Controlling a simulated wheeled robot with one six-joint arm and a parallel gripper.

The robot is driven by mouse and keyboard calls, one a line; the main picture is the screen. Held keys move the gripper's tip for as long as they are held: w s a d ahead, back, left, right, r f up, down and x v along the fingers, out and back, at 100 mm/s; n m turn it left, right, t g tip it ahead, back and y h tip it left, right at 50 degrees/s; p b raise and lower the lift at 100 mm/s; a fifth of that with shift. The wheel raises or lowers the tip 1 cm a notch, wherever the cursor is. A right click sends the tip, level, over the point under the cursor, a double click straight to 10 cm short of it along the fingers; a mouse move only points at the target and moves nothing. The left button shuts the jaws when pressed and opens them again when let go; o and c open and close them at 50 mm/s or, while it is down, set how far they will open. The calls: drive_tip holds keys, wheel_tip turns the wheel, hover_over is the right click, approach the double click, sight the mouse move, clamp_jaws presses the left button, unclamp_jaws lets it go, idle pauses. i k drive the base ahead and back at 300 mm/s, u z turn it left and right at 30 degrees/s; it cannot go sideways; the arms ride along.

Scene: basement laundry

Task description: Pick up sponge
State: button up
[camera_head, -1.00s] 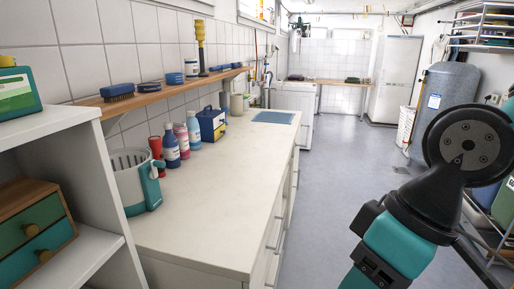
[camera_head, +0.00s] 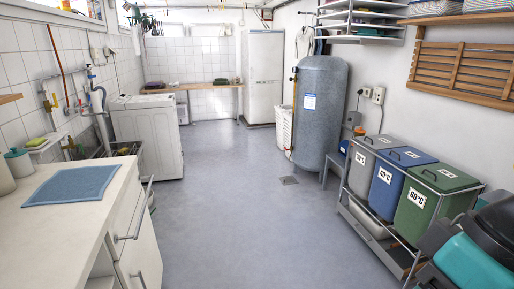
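A small yellow-green block that looks like the sponge (camera_head: 37,142) lies on a white ledge or dish (camera_head: 46,149) by the left wall, just beyond the counter. It is small in the picture, so its exact shape is hard to tell. Part of my teal and black arm shows at the lower right, far from it across the floor. My gripper is out of view, so whether it is open or shut does not show.
A white counter (camera_head: 100,207) with a blue mat (camera_head: 72,185) stands at the left. A white washing machine (camera_head: 150,134) is beyond it. A rack of lidded bins (camera_head: 428,195) and a grey tank (camera_head: 320,112) line the right. The floor (camera_head: 222,205) between is clear.

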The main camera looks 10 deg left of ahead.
sight(123, 152)
drive_tip(key=z, duration=0.1)
drive_tip(key=i, duration=2.2)
drive_tip(key=u, duration=0.75)
drive_tip(key=i, duration=1.95)
drive_tip(key=u, duration=1.4)
drive_tip(key=i, duration=0.6)
drive_tip(key=z, duration=0.35)
drive_tip(key=k, duration=1.15)
drive_tip(key=z, duration=0.8)
drive_tip(key=i, duration=1.8)
drive_tip(key=u, duration=0.25)
drive_tip(key=i, duration=1.4)
drive_tip(key=u, duration=1.15)
drive_tip(key=i, duration=0.8)
drive_tip(key=u, duration=0.95)
